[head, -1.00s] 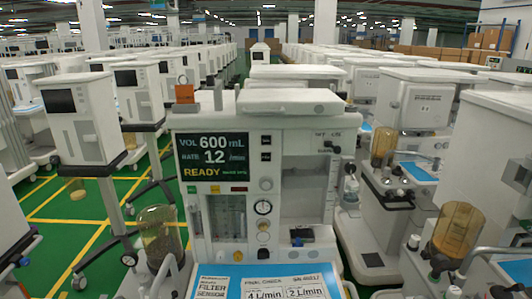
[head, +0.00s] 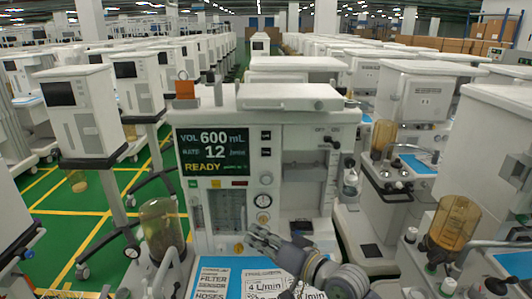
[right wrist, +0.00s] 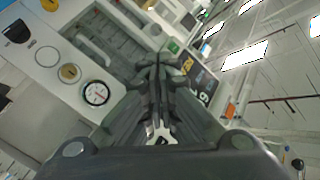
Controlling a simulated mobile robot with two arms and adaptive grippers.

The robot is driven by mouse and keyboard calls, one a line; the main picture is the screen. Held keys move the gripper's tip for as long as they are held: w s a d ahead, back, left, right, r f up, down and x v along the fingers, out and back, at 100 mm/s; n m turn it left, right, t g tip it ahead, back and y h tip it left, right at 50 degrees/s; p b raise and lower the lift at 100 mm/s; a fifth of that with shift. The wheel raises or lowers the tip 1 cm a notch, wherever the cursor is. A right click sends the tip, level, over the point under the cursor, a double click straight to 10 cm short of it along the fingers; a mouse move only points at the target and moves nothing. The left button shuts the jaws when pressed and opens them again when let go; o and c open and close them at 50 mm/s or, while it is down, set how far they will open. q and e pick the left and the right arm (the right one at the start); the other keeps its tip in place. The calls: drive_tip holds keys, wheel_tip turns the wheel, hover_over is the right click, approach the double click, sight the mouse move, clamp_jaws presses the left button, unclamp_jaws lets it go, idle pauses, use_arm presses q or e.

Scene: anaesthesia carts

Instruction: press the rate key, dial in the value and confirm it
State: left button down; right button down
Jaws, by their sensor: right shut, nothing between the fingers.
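The anaesthesia machine's dark screen (head: 212,150) reads VOL 600 mL, RATE 12 and READY. My right gripper (head: 254,238) is shut and empty, in front of the lower panel and below the screen and keys. In the right wrist view, its closed fingers (right wrist: 158,65) point toward the panel, with the screen (right wrist: 203,84) partly hidden behind them. My left gripper is out of view.
A blue tray (head: 205,262) with printed cards lies below my right gripper. A brown canister (head: 161,228) stands to the left, and another (head: 455,222) stands to the right. Other carts crowd both sides.

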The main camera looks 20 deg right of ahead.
sight(266, 152)
drive_tip(key=w+d+r+m+t, duration=0.1)
drive_tip(key=w+d+r, duration=0.1)
drive_tip(key=r, duration=0.4)
drive_tip(key=w+d+r+m+t+y, duration=0.1)
drive_tip(key=w+r+m+t, duration=0.1)
drive_tip(key=r, duration=0.4)
drive_tip(key=shift+w+d+t, duration=0.3)
drive_tip(key=shift+d, duration=0.1)
drive_tip(key=w+d+b, duration=0.2)
drive_tip(key=w+b, duration=0.6)
drive_tip(key=shift+w+d, duration=0.2)
drive_tip(key=shift+w, duration=0.05)
idle(0.4)
